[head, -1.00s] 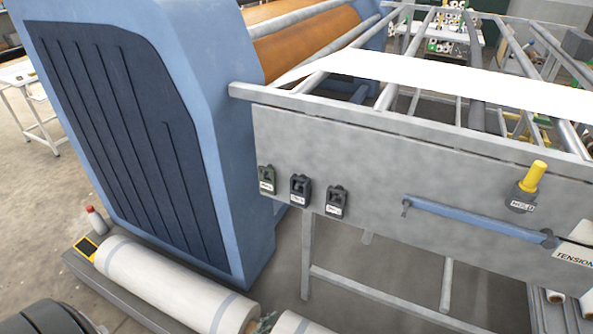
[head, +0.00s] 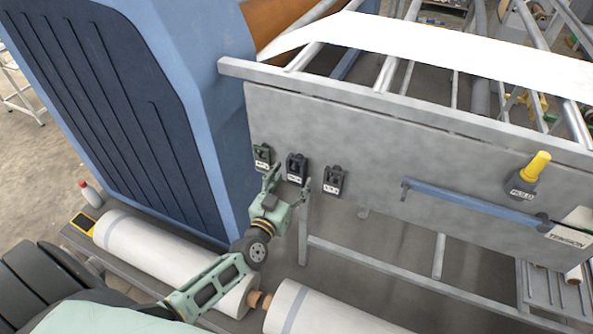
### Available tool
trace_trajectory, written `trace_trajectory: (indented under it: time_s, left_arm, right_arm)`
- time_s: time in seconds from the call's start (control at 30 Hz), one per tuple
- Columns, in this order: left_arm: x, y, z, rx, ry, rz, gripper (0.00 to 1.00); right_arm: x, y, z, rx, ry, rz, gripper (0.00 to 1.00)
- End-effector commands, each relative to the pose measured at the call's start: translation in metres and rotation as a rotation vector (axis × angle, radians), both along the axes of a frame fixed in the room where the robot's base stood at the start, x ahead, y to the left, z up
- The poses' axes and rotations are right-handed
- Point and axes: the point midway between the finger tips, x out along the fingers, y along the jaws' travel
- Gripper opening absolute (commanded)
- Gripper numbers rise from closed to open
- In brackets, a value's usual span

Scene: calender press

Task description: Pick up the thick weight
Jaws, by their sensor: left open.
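Three small dark weights with white labels hang in a row on the grey side panel: a left one (head: 262,156), a middle one (head: 296,168) and a right one (head: 334,181). The labels are too small to read, and I cannot tell for sure which weight is the thick one. My left gripper (head: 289,181) is open and empty, its two fingers pointing up toward the panel, just below and in front of the middle weight. I cannot tell whether a finger touches anything. My right gripper is not in view.
A blue lever (head: 470,207) and a yellow-handled holder (head: 533,172) are on the panel (head: 400,150) to the right. White rolls (head: 165,255) lie below, near my left arm. A blue machine housing (head: 195,120) stands at left. A white sheet (head: 440,55) runs above the frame.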

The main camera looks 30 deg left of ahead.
Motion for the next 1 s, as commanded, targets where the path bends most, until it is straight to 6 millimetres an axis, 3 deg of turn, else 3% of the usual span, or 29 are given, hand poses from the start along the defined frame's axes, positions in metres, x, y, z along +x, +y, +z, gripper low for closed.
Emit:
trace_trajectory:
  time_s: [0.13,0.43,1.0]
  left_arm:
    - [0.018,0.001,0.0,0.0,-0.001,0.0,0.64]
    - [0.022,0.001,0.0,0.0,0.001,0.0,0.64]
    - [0.021,0.001,-0.001,-0.001,0.001,0.0,0.14]
  right_arm:
    - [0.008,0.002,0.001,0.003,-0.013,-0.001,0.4]
    - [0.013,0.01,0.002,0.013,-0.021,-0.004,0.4]
    - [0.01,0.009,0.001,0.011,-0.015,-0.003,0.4]
